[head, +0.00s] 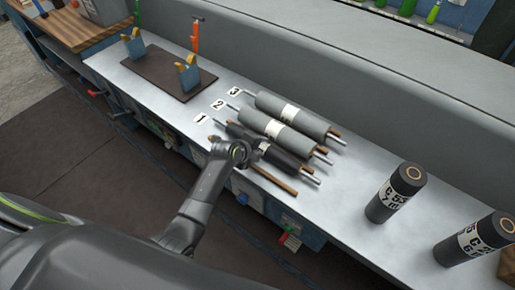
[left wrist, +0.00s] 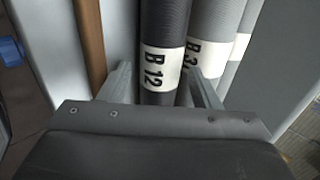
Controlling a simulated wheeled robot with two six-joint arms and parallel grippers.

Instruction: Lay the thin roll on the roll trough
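The thin roll is a dark grey roll (head: 289,162) lying by the number 1 label on the metal bench; its white band reads B 12 in the left wrist view (left wrist: 164,25). The roll trough (head: 168,75) seems to be the dark brown plate with two blue-grey, yellow-topped supports at the upper left of the bench; it is empty. My left gripper (head: 259,153) is over the thin roll. In the left wrist view its open fingers (left wrist: 163,82) stand on either side of the roll; I cannot tell whether they touch it. My right gripper is not in view.
Two lighter grey rolls (head: 276,130) (head: 292,113) lie close beside the thin roll, by labels 2 and 3. A wooden strip (head: 273,181) runs along its near side. Two dark upright cylinders (head: 395,193) (head: 474,240) stand at right. An orange-handled tool (head: 196,36) stands behind the trough.

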